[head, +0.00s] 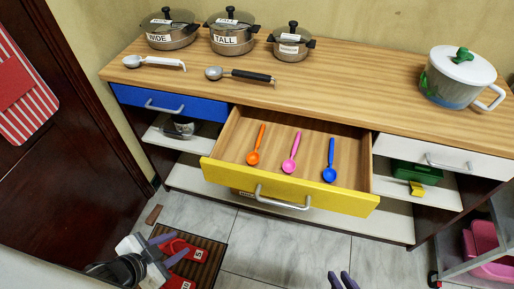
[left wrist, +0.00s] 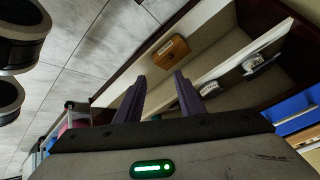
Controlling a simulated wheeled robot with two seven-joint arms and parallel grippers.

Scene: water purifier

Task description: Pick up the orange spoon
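The orange spoon (head: 256,146) lies in the open yellow-fronted drawer (head: 290,189), left of a pink spoon (head: 292,153) and a blue spoon (head: 330,160). My left gripper (head: 168,250) is low at the bottom left, in front of the cabinet and well apart from the spoon. In the left wrist view its two fingers (left wrist: 160,92) are spread with nothing between them. My right gripper (head: 342,281) shows only its fingertips at the bottom edge, below the drawer. They stand apart with nothing seen between them. The orange spoon is not in the left wrist view.
On the wooden counter (head: 340,85) are several lidded pots, a white ladle (head: 153,62), a black-handled ladle (head: 240,75) and a white pot (head: 458,80). A blue drawer (head: 170,103) and white drawer (head: 440,156) are shut. The yellow drawer juts over clear tiled floor.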

